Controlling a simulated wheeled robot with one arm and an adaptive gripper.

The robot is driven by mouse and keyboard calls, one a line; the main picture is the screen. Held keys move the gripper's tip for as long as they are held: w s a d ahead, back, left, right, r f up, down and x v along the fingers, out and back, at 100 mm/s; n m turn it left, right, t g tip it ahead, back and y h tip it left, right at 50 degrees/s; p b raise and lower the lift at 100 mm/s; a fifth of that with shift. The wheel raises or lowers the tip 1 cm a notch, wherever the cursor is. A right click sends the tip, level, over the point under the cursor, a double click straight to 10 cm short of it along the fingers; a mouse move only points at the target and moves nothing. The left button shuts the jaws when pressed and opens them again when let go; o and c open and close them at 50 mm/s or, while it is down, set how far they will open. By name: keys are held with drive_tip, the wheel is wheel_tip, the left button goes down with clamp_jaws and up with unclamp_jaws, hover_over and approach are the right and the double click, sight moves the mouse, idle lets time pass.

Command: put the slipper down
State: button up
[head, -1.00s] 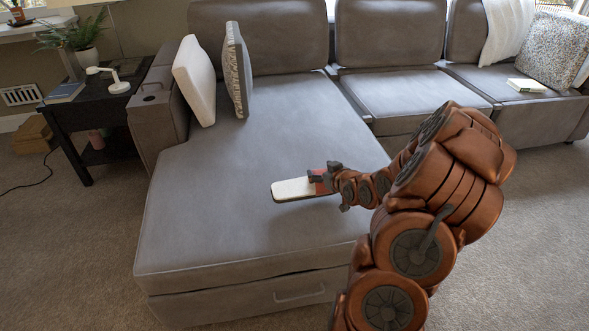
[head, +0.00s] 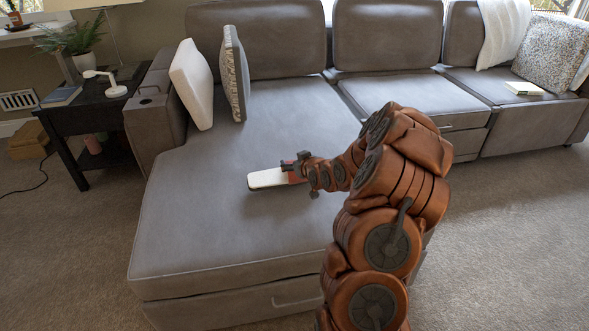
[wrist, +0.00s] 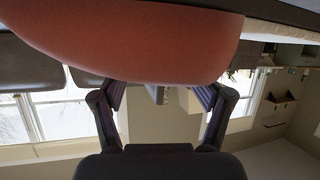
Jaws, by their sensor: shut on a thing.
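The slipper (head: 267,179) has a pale sole or insole and a red part at its right end. It is over the grey chaise seat (head: 200,225) in the head view, with a dark shadow close below it; I cannot tell whether it touches the seat. My gripper (head: 300,172) is shut on the red end of the slipper. In the wrist view the slipper's red-orange part (wrist: 130,45) fills the top, and my gripper (wrist: 160,95) shows its two fingers on either side below it. The fingertips are partly hidden by the slipper.
Two cushions (head: 192,84) stand at the chaise's left back. A dark side table (head: 70,125) with a lamp, plant and book stands at the left. A white book (head: 524,88) lies on the far right seat. The chaise's front half is bare.

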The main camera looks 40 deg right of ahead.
sight(286, 172)
wheel_tip(286, 172, down, 3)
drive_tip(key=shift+f+b, duration=0.1)
drive_tip(key=shift+b, duration=0.35)
drive_tip(key=o, duration=1.8)
